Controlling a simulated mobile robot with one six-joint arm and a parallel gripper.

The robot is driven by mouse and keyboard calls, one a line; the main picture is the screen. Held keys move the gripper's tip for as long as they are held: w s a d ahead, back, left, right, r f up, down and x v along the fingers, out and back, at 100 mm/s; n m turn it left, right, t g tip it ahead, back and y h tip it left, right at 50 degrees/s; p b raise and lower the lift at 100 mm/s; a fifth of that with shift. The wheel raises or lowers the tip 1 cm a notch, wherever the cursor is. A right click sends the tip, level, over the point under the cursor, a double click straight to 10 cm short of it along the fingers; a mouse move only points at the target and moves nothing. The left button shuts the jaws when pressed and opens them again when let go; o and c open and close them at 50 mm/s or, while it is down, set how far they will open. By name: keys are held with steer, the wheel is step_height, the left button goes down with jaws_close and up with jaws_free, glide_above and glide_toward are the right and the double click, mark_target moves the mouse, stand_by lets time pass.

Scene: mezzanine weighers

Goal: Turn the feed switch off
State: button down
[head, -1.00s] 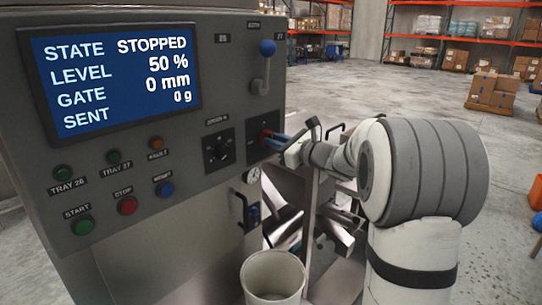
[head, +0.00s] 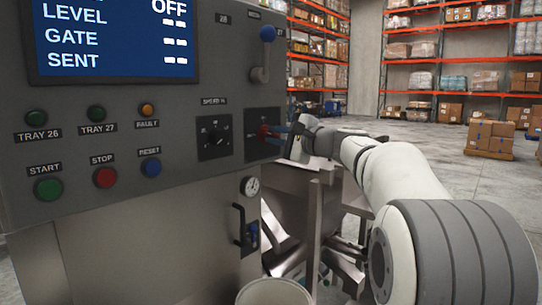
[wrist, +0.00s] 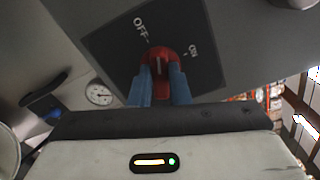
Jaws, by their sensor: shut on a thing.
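The feed switch is a red knob (wrist: 158,58) on a dark plate (wrist: 110,50) marked OFF and ON in the wrist view. In the head view the knob (head: 263,131) shows small on the right of the grey panel. My gripper (wrist: 160,78) is shut on the red knob, with a blue finger on each side of it. In the head view my gripper (head: 279,132) reaches the panel from the right. The knob's pale line points closer to OFF than to ON. The screen (head: 115,38) shows OFF at the top and dashes for level, gate and sent.
A black rotary selector (head: 214,137) sits just left of the switch. A gauge (head: 250,186) and a black handle (head: 240,226) are below. A pale bucket (head: 273,292) stands beneath. Open floor lies to the right.

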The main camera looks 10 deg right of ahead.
steer(key=n+b, duration=0.2)
steer(key=f+n+b, duration=0.1)
steer(key=n+b, duration=0.1)
steer(key=shift+b, duration=0.35)
stand_by(0.4)
steer(key=c, duration=1.4)
jaws_free()
steer(key=shift+s+r, duration=0.15)
steer(key=shift+r, duration=0.15)
steer(key=shift+o, duration=0.2)
steer(key=v, duration=0.7)
steer(key=shift+s+d, duration=0.25)
steer(key=shift+s, duration=0.05)
